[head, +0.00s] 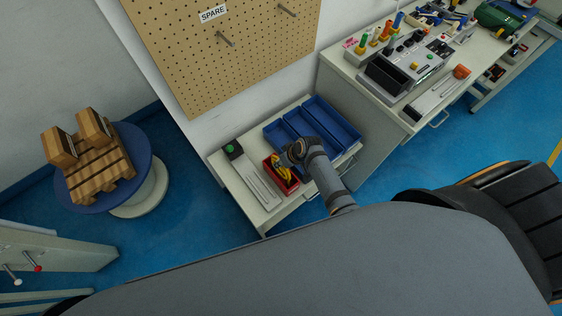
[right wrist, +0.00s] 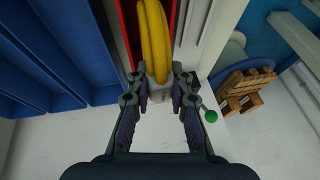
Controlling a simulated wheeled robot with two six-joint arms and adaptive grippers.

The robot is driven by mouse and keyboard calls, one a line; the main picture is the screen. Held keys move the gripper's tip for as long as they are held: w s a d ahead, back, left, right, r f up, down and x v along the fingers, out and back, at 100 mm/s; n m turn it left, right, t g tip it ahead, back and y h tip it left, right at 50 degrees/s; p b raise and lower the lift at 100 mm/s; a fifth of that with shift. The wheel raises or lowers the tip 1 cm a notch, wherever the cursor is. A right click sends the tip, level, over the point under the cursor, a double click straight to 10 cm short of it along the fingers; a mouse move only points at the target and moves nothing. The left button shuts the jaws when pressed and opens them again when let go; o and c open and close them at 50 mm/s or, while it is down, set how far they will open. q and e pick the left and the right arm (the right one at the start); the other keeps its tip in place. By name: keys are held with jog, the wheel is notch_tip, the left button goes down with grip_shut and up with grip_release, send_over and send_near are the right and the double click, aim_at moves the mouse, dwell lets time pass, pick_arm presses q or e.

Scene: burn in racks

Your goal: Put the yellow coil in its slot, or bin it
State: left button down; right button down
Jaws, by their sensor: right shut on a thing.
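The yellow coil (head: 279,172) is at the red bin (head: 293,187) on the small white table; the wrist view also shows the coil (right wrist: 154,40) in front of the red bin (right wrist: 130,30). I cannot tell whether it rests inside the bin or hangs just above it. My right gripper (head: 287,160) is shut on the near end of the coil, its fingertips (right wrist: 160,88) close around it, with a small pale part between them. My left gripper is not in view.
Blue open trays (head: 308,128) stand beside the red bin. A pegboard marked SPARE (head: 235,50) hangs behind. A wooden pallet (head: 98,170) sits on a blue reel at left.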

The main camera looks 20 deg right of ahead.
jog(key=shift+f, duration=0.1)
jog(key=c, duration=1.1)
grip_release()
jog(key=shift+c, duration=0.2)
jog(key=v, duration=1.2)
